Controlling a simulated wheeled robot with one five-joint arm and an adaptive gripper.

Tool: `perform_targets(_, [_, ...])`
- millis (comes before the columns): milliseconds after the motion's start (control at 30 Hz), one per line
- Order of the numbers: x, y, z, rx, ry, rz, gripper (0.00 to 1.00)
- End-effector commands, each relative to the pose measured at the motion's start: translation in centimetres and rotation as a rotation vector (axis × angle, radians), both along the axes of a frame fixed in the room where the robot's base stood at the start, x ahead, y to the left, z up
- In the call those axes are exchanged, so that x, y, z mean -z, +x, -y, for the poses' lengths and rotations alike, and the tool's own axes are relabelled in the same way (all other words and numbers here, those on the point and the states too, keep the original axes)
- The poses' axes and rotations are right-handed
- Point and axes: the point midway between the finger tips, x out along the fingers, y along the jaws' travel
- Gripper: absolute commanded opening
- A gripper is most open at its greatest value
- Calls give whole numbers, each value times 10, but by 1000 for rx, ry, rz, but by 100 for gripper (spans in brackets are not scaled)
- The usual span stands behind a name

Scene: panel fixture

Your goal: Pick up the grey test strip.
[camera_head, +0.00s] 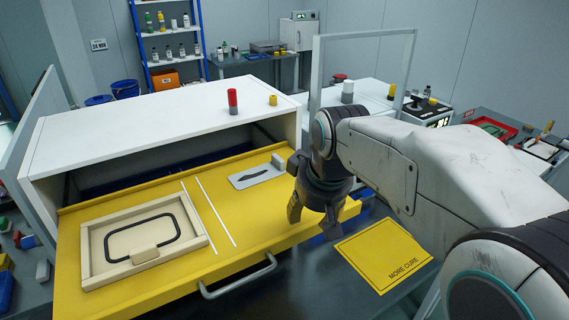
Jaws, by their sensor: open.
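A flat grey plate (257,175) with a dark curved mark lies on the right part of the pulled-out yellow drawer (150,192). It is the grey piece that best fits the test strip, but I cannot tell for sure. A small pale block (278,161) stands at its right end. My gripper (313,222) points down over the drawer's front right corner, to the right of the plate and apart from it in the picture. Its jaws are open, and I see nothing held between them. The arm hides the drawer's far right side.
A wooden frame (92,256) with a black loop (143,234) lies at the drawer's left. A metal handle (239,278) juts from its front. Red (232,101) and yellow (273,100) cylinders stand on the white cabinet top (160,120). A yellow "MORE CURE" sheet (385,252) lies at the right.

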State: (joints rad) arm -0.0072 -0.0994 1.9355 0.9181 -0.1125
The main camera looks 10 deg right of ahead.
Motion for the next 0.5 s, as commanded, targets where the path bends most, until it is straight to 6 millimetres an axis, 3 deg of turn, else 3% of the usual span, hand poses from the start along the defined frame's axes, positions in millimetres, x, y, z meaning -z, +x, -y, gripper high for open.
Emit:
perform_targets(367, [-17, 71, -1, -42, -17, 49, 43])
perform_targets(500, [-21, 106, -2, -63, -27, 77, 43])
